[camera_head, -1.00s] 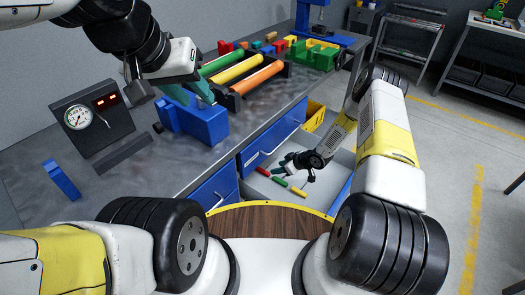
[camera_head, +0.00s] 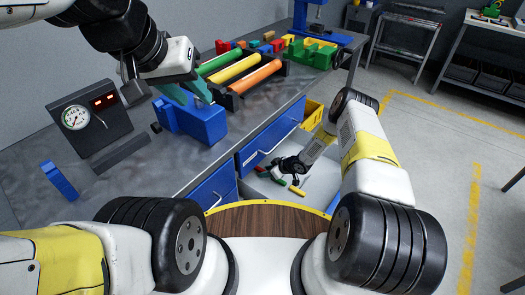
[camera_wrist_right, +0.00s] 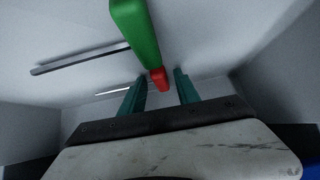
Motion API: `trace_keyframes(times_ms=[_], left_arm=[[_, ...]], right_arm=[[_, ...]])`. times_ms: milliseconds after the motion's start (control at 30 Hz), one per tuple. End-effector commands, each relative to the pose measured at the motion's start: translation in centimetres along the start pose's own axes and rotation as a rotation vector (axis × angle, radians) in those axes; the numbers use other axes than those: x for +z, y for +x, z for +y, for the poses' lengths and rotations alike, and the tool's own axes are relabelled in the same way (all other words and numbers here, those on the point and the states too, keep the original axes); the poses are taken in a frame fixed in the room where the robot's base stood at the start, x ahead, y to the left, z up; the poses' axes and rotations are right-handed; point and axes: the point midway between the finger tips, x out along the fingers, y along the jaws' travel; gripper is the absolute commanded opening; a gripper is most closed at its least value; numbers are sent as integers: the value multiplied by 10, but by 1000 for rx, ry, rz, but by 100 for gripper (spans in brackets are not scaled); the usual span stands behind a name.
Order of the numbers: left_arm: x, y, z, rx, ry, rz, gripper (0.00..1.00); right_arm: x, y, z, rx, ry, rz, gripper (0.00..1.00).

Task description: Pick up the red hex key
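Three hex keys lie in the open drawer (camera_head: 318,188): a green-handled one (camera_head: 263,174), the red hex key (camera_head: 281,181) and a yellow-handled one (camera_head: 297,190). In the right wrist view the red handle (camera_wrist_right: 159,79) shows beyond and between the fingers of my right gripper (camera_wrist_right: 160,84), which is open and empty. The green handle (camera_wrist_right: 138,32) looms large above it, and thin metal shafts (camera_wrist_right: 80,62) lie to the left. In the head view my right gripper (camera_head: 277,170) is low over the keys and partly hidden. My left gripper (camera_head: 190,97) is open above the blue vise.
The blue vise (camera_head: 196,122) and a gauge box (camera_head: 88,122) stand on the workbench (camera_head: 135,180). Coloured rollers (camera_head: 255,76) and a green bin (camera_head: 312,54) are behind. Drawer walls (camera_wrist_right: 262,103) surround my right gripper.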

Motion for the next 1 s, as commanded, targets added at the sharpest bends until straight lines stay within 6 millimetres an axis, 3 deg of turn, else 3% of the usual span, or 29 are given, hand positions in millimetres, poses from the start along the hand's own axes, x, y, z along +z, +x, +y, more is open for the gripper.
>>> trace_keyframes(times_ms=[33,167,667,1000], left_arm=[[0,0,0,0,0,0,36],[0,0,0,0,0,0,36],[0,0,0,0,0,0,36],[0,0,0,0,0,0,36]], right_arm=[[0,0,0,0,0,0,26],[0,0,0,0,0,0,0],[-1,-6,-2,0,1,1,0],[4,-46,-23,-1,2,-1,0]])
